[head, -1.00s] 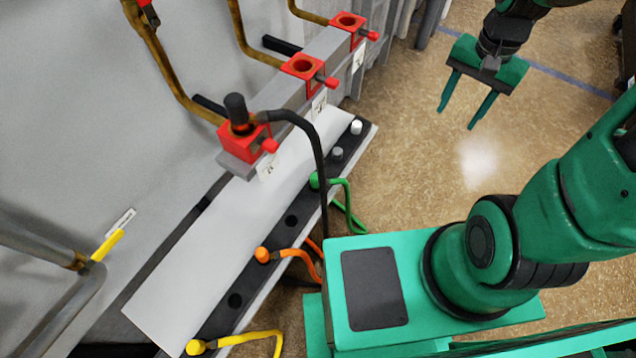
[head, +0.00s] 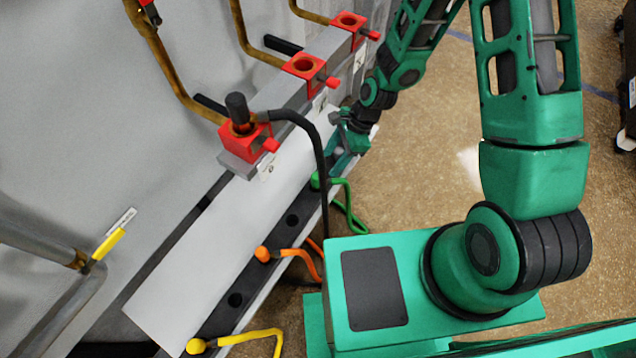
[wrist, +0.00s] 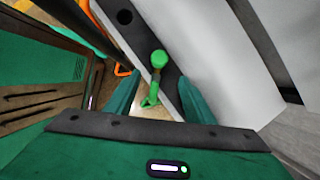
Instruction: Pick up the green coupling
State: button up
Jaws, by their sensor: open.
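The green coupling (head: 316,181) sits in the dark strip along the edge of the white shelf, with its green hose curving down beside the shelf. In the wrist view the green coupling (wrist: 158,59) shows ahead of the fingers, roughly in line with the gap between them. My gripper (head: 341,165) is at the shelf just behind the coupling in the head view. It also shows in the wrist view (wrist: 158,97), open and empty, one finger on each side of the green hose. Contact with the coupling cannot be told.
An orange coupling (head: 262,254) and a yellow coupling (head: 195,346) sit farther along the strip, with empty holes between. A black hose (head: 318,150) hangs from a red block (head: 245,142) close to the green coupling. Two more red blocks stand behind. Open floor lies to the right.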

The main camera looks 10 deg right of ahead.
aim_at(317, 180)
jog(key=x, duration=0.6)
jog(key=shift+s+a, duration=0.1)
jog(key=shift+a, duration=0.05)
jog(key=shift+a+x, duration=0.2)
jog(key=shift+x, duration=2.35)
jog(key=shift+s+r, duration=0.1)
jog(key=shift+s, duration=0.05)
grip_shut()
